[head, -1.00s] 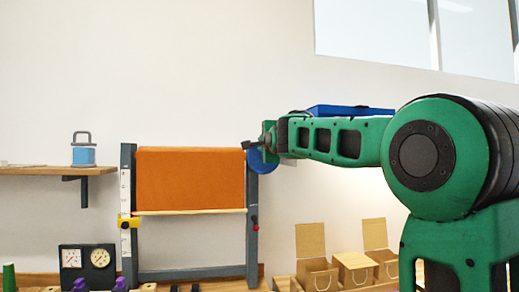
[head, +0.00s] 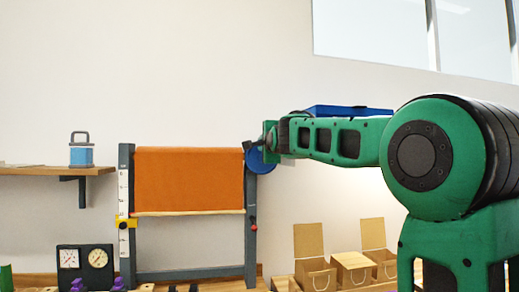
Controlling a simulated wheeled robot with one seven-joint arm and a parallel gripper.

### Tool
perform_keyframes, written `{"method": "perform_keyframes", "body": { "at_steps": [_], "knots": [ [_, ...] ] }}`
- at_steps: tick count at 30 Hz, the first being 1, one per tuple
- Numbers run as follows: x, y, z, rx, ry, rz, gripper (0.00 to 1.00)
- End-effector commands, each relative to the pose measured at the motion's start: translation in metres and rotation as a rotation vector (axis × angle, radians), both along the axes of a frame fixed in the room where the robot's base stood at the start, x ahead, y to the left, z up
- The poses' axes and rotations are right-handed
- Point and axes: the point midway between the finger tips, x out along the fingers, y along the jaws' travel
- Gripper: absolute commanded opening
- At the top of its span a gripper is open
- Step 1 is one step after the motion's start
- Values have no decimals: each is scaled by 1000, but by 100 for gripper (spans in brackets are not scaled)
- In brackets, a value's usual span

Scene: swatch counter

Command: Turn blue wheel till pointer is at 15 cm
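The blue wheel (head: 260,160) is on the upper right post of a grey frame (head: 251,235). My gripper (head: 258,147) is at the wheel and covers part of it; its fingers are too small and hidden to tell whether they are shut on it. An orange cloth (head: 189,178) hangs in the frame, with a pale bar (head: 189,213) along its lower edge. A white scale (head: 123,190) runs down the left post. The yellow pointer (head: 126,223) is on that post, about level with the pale bar. The scale's numbers are too small to read.
A shelf (head: 50,171) with a blue canister (head: 81,153) is at the left. A dial box (head: 85,262) stands below it. Open cardboard boxes (head: 317,272) stand right of the frame. A blue box (head: 345,111) shows behind my arm.

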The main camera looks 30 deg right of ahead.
Motion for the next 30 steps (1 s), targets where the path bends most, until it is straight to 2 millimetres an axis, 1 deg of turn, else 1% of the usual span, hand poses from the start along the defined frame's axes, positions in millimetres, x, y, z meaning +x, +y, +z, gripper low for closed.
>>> {"method": "perform_keyframes", "body": {
  "at_steps": [1,2,3,5,6,14,17,30],
  "knots": [
    [-3,0,10,-4,-19,-1,4],
    [-3,0,10,-4,-19,-1,4],
    [-3,0,10,-4,-19,-1,23],
    [-3,0,9,-4,-18,-1,38],
    [-2,0,9,-4,-17,-1,47],
    [-1,0,4,-1,-8,-1,47],
    [-4,1,4,-1,-7,0,47],
    [-39,11,3,-1,-5,0,47]
  ]
}}
